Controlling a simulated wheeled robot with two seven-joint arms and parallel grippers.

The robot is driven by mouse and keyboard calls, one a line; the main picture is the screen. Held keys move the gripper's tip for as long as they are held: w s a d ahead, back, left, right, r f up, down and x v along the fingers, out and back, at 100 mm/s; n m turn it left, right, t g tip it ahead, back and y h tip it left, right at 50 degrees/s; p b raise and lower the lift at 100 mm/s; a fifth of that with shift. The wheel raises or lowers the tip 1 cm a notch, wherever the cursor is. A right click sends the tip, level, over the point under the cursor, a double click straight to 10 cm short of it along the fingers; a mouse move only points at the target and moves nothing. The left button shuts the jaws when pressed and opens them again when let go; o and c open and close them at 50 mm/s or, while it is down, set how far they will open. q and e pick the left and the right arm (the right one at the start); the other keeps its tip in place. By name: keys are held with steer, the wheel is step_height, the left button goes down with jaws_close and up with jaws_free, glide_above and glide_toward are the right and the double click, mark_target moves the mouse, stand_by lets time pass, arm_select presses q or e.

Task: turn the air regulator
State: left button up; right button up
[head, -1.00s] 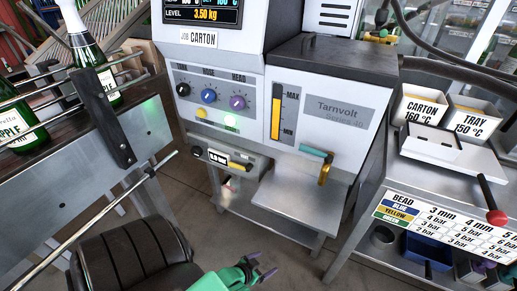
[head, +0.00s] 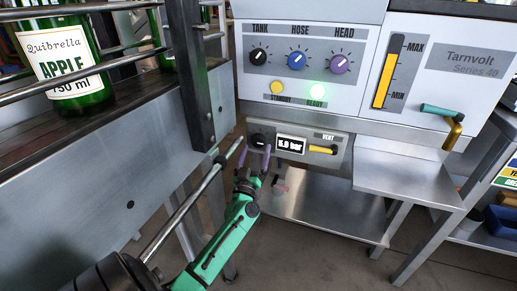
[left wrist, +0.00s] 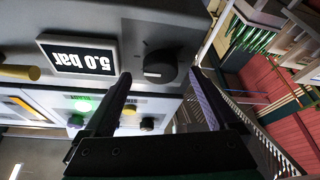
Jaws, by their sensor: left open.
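The air regulator is a round black knob (head: 258,140) on the grey panel under the machine, left of a display (head: 291,144). In the left wrist view the display (left wrist: 77,55) is upside down and reads 5.0 bar. My left gripper (head: 255,158) is open and empty, just in front of the knob. In the left wrist view the knob (left wrist: 160,68) appears between the fingertips of my left gripper (left wrist: 160,76), with space on both sides; I see no contact. My right gripper is not in view.
A yellow vent lever (head: 322,149) sits right of the display. TANK, HOSE and HEAD knobs (head: 297,61) are above; the green READY lamp (head: 317,92) glows. A conveyor (head: 110,160) with rails and bottles (head: 68,65) stands close on the left. A metal shelf (head: 405,180) juts out at right.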

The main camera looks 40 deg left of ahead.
mark_target(259, 140)
arm_select(q)
steer(key=shift+x, duration=1.3)
steer(key=c, duration=1.4)
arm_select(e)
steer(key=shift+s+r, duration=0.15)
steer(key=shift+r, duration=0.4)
arm_select(q)
steer(key=shift+o, duration=0.2)
